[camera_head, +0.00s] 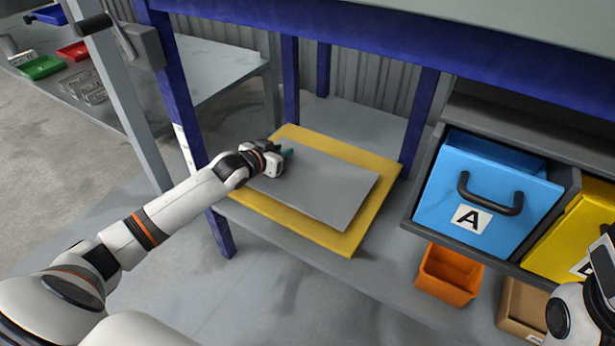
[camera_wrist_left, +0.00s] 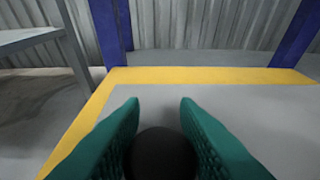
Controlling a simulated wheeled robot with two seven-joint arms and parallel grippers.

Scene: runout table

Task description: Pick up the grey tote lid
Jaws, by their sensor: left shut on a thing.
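The grey tote lid (camera_head: 325,187) is a flat grey sheet lying over a larger yellow panel (camera_head: 349,243) under the blue-framed table. My left gripper (camera_head: 286,154) is over the lid's back left part. In the left wrist view its green fingers (camera_wrist_left: 160,108) are on both sides of a round black knob (camera_wrist_left: 163,155), and they are shut on it. The lid (camera_wrist_left: 215,103) spreads out beyond the fingers there. Whether the lid touches the yellow panel is hard to tell. Part of my right arm shows at the lower right edge, but its fingers are not visible.
A blue drawer marked A (camera_head: 478,207) and a yellow drawer (camera_head: 575,238) are to the right. An orange bin (camera_head: 449,275) and a cardboard box (camera_head: 523,308) stand below. Blue table legs (camera_head: 419,120) and the blue beam (camera_head: 400,45) frame the space. A side table stands at left.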

